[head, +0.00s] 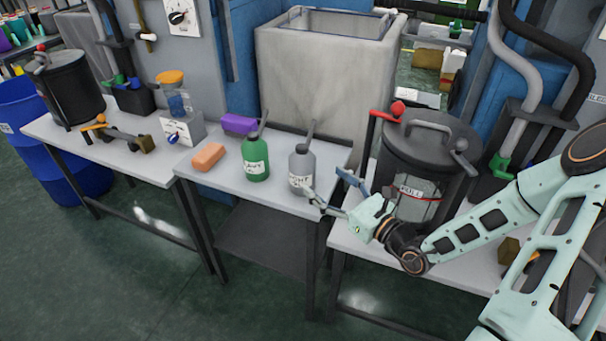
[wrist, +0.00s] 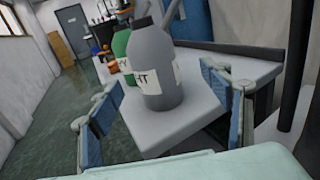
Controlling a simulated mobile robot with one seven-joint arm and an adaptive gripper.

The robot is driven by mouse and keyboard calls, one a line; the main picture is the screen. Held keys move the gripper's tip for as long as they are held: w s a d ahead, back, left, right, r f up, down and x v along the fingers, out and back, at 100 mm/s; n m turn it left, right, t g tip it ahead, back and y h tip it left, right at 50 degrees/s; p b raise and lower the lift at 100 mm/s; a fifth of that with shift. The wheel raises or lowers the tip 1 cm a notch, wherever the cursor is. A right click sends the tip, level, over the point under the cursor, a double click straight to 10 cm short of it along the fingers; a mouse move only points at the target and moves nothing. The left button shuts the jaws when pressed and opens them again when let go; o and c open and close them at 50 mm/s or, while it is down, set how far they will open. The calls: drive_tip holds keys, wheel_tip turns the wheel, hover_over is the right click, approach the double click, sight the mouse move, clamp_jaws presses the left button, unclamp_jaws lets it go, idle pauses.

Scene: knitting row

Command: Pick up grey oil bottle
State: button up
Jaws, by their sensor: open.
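The grey oil bottle (head: 302,166) stands upright on the middle table (head: 262,203), near its right edge, with a white label and a thin spout. It also shows large in the wrist view (wrist: 152,62), between and beyond my fingers. My gripper (head: 332,195) is open and empty, just right of the bottle in the head view, its fingers pointing left toward it. In the wrist view my gripper (wrist: 155,110) has its two blue-padded fingers spread wide on either side. No contact with the bottle shows.
A green bottle (head: 255,158) stands close to the left of the grey one. An orange block (head: 208,157) and a purple block (head: 239,124) lie farther left. A large grey bin (head: 325,75) stands behind. A dark lidded pot (head: 428,150) stands right, near my arm.

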sight(313, 173)
drive_tip(key=x, duration=0.3)
drive_tip(key=shift+w+a, duration=0.2)
drive_tip(key=shift+a, duration=0.1)
drive_tip(key=shift+s+a+b+x, duration=0.15)
drive_tip(key=shift+b+x, duration=0.25)
drive_tip(key=shift+x, duration=0.95)
drive_tip(key=shift+s+a+b+x, duration=0.15)
drive_tip(key=shift+b+x, duration=0.25)
drive_tip(key=shift+x, duration=0.95)
drive_tip(key=shift+r, duration=0.1)
drive_tip(key=shift+c, duration=0.4)
drive_tip(key=c, duration=1.3)
drive_tip(key=shift+c, duration=0.7)
drive_tip(key=shift+r, duration=0.15)
